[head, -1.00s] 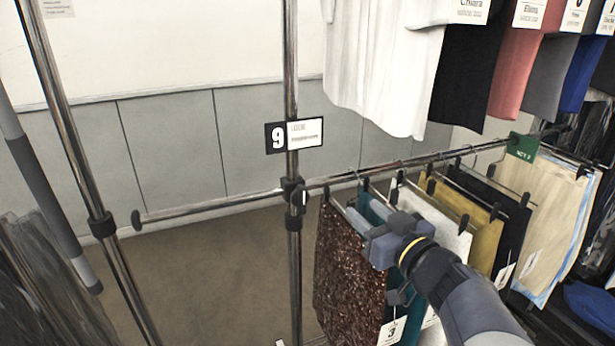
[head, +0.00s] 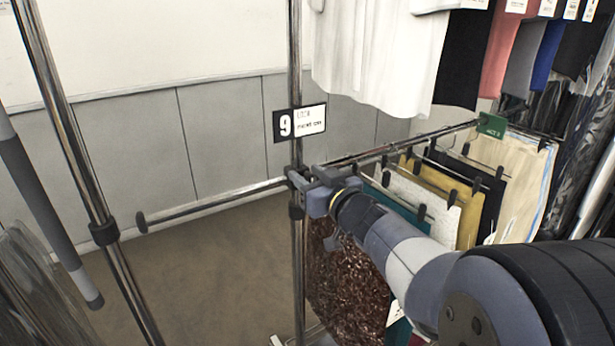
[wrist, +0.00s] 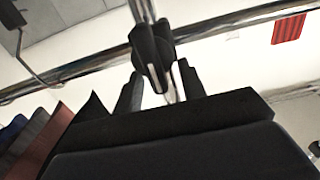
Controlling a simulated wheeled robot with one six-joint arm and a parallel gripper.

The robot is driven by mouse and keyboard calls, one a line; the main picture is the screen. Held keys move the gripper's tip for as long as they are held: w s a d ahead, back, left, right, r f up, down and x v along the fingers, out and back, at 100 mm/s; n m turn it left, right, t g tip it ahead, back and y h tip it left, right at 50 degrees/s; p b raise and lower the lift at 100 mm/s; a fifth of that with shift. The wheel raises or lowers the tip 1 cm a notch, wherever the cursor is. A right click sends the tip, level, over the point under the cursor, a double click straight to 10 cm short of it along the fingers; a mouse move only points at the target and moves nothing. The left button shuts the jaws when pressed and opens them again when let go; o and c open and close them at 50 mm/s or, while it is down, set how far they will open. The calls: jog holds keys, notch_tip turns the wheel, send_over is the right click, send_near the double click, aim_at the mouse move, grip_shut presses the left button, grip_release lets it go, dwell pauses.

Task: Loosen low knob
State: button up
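The low knob (wrist: 153,66) is a small dark paddle with a pale edge, on the black clamp (wrist: 150,42) where the low chrome rail meets the upright post (head: 295,90). In the head view my gripper (head: 304,182) is right at this joint and hides the knob. In the wrist view my gripper (wrist: 159,84) is open, with one dark finger on each side of the knob. Gaps seem to show between knob and fingers; contact cannot be told.
The low rail (head: 215,202) runs left to an end cap and right past hung trousers and skirts. A brown sequined garment (head: 345,280) hangs close below my arm. White shirts (head: 380,60) hang above. A number 9 sign (head: 300,123) is just above the clamp.

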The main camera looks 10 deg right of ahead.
jog(key=shift+c, duration=0.5)
jog(key=c, duration=0.7)
jog(key=shift+f, duration=0.15)
grip_shut()
